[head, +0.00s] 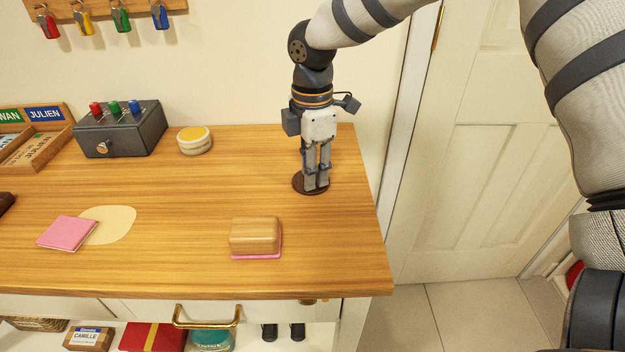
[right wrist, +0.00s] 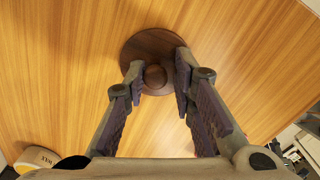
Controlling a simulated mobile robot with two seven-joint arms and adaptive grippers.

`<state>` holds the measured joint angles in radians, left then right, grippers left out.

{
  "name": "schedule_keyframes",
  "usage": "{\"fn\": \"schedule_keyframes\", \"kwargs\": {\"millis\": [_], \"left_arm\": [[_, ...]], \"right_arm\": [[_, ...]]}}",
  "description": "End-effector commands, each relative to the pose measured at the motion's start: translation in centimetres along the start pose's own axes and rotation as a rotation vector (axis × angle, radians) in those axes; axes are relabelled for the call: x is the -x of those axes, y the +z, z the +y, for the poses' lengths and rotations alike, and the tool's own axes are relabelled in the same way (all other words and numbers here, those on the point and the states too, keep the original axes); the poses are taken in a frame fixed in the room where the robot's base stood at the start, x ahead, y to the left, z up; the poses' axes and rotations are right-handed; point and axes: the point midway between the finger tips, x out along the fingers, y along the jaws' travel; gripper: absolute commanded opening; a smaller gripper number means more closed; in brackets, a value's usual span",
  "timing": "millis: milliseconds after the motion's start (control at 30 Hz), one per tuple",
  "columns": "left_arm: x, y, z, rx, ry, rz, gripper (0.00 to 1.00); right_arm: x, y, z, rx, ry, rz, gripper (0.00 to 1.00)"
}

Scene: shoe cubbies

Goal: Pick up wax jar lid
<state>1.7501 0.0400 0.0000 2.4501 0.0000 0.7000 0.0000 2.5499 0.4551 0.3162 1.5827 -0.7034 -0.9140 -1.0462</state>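The wax jar lid is a dark brown round disc (head: 299,185) lying flat near the right end of the wooden counter. In the right wrist view the lid (right wrist: 135,47) has a round knob (right wrist: 155,76) at its middle. My right gripper (head: 317,184) points straight down over the lid. In the right wrist view its fingers (right wrist: 160,72) stand on either side of the knob, with small gaps showing, so it is open. The cream jar (head: 194,146) with yellow wax stands farther back, left of the gripper. My left gripper is not in view.
A grey box with coloured knobs (head: 120,135) stands at the back left. A wooden block (head: 255,234) on a pink pad and a pink square (head: 67,233) lie toward the front. The counter (head: 190,195) is clear around the lid; its right edge is close.

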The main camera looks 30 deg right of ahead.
Motion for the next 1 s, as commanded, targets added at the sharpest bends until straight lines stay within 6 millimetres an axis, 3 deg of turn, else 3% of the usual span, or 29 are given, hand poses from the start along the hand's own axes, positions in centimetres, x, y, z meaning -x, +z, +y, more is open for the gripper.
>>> {"fn": "schedule_keyframes", "kwargs": {"millis": [367,533,667,900,1000], "left_arm": [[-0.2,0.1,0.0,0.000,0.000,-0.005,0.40],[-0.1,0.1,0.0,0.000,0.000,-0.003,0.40],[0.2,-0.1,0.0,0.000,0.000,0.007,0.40],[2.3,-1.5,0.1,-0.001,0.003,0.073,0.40],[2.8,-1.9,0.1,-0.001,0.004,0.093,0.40]], "right_arm": [[-0.7,0.1,-0.4,0.000,-0.018,-0.004,0.00],[0.1,0.1,-0.3,0.000,-0.017,-0.005,0.00],[2.8,0.1,-0.2,-0.001,-0.012,-0.003,0.00],[9.9,-4.0,-4.3,0.005,0.002,-0.004,0.00],[11.1,-6.2,-6.5,0.004,0.000,-0.004,0.00]]}}
